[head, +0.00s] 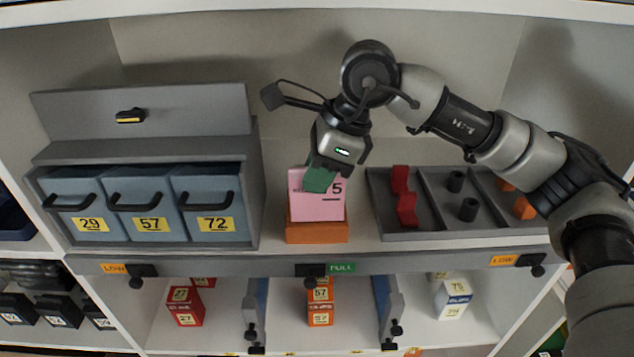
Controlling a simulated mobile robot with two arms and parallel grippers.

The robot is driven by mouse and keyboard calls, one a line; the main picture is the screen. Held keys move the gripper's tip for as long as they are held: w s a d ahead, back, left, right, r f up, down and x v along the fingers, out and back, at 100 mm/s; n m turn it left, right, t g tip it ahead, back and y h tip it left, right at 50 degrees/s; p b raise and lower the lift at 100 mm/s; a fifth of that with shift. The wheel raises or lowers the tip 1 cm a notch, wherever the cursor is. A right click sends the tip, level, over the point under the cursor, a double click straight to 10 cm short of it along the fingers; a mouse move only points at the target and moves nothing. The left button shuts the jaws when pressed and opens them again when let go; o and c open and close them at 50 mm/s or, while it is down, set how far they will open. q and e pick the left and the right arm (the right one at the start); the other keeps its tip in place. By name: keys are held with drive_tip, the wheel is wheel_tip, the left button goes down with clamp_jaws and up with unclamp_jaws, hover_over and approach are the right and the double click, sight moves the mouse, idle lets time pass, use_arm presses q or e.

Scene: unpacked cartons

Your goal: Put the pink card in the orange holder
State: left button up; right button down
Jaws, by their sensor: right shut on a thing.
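The pink card (316,207) stands upright at the orange holder (317,232) on the shelf, its lower edge meeting the holder's top. I cannot tell how deep it sits in the slot. Dark printing, including a 5, shows at its upper right. My right gripper (320,180) comes down from above and is shut on the card's upper part. A green piece at its fingertips covers some of the card's print. My left gripper is not in view.
Left stands a grey cabinet (254,200) with blue drawers 29, 57 and 72. Right is a grey divided tray (432,215) with red, black and orange pieces. A grey rail (200,268) with LOW and FULL labels runs along the shelf's front edge. Small boxes stand below.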

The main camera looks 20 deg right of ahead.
drive_tip(key=w+f+p, duration=0.1)
drive_tip(key=f, duration=0.1)
drive_tip(key=w+f+p, duration=0.1)
drive_tip(key=w+d+f+p, duration=0.1)
drive_tip(key=f, duration=0.1)
drive_tip(key=shift+w+f, duration=0.3)
drive_tip(key=shift+f, duration=0.05)
drive_tip(key=shift+d+f, duration=0.1)
drive_tip(key=shift+f, duration=0.15)
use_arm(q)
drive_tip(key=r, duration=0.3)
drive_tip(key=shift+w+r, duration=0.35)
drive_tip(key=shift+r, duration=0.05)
use_arm(e)
drive_tip(key=shift+f, duration=0.1)
drive_tip(key=shift+f, duration=0.15)
drive_tip(key=c, duration=1.1)
unclamp_jaws()
drive_tip(key=shift+c, duration=0.2)
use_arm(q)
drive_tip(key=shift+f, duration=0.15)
